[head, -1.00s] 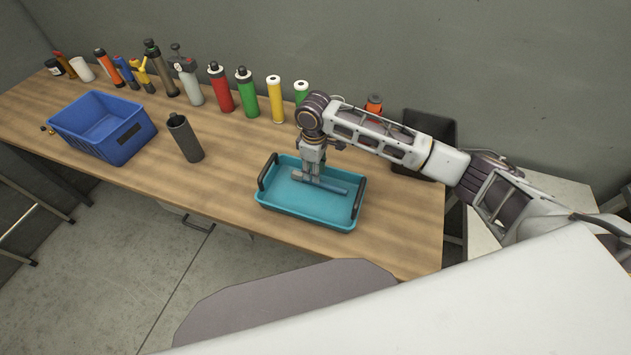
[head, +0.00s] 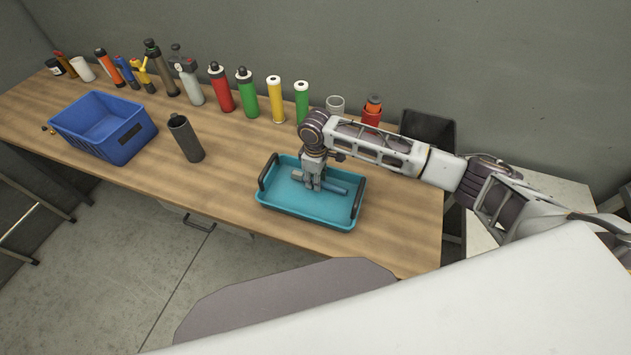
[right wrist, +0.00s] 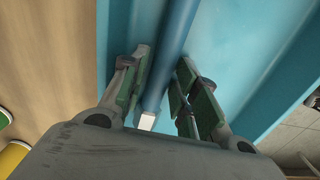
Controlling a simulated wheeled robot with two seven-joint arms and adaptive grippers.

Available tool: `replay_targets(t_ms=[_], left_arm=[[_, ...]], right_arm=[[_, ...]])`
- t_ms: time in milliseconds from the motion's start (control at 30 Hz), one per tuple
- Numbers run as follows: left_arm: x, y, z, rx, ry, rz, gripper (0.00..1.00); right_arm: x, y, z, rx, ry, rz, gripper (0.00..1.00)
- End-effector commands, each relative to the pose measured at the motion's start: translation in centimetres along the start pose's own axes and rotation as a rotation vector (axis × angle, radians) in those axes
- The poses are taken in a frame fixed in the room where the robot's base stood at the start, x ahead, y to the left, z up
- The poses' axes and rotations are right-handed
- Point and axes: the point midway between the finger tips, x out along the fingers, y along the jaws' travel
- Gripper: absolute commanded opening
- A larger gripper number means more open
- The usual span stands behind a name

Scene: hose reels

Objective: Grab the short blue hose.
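The short blue hose (head: 336,187) lies in the teal tray (head: 318,221) on the wooden bench. My right gripper (head: 314,186) reaches down into the tray over the hose. In the right wrist view the hose (right wrist: 172,45) runs between the two fingers of the gripper (right wrist: 160,82), with a pale end near the palm. The fingers are open, one on each side of the hose; whether they touch it is hard to tell. The gripper hides part of the hose in the head view. My left gripper is not in view.
A blue crate (head: 124,150) and a dark grey cylinder (head: 186,139) stand left of the tray. Several bottles and canisters, such as a red one (head: 221,90), line the wall. A dark bin (head: 430,128) is at the back right. The bench front is clear.

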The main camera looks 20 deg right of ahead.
Motion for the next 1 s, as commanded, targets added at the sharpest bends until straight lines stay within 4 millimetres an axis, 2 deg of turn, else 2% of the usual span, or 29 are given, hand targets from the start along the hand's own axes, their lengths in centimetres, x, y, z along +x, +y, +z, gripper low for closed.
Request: replay_targets(t_ms=[33, 200, 667, 867, 1000], left_arm=[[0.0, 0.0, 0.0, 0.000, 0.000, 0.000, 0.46], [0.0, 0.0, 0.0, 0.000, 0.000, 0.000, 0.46], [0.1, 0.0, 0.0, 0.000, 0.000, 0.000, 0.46], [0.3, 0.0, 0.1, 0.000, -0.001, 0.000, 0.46], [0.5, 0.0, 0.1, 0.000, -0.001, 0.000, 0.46]], right_arm=[[0.0, 0.0, 0.0, 0.000, 0.000, 0.000, 0.21], [0.0, 0.0, 0.0, 0.000, 0.000, 0.000, 0.00], [-0.8, 0.1, -0.1, 0.000, 0.002, 0.001, 0.00], [-2.8, 0.0, -0.1, -0.001, 0.003, 0.001, 0.00], [-4.8, 0.0, -0.1, -0.001, 0.003, 0.001, 0.00]])
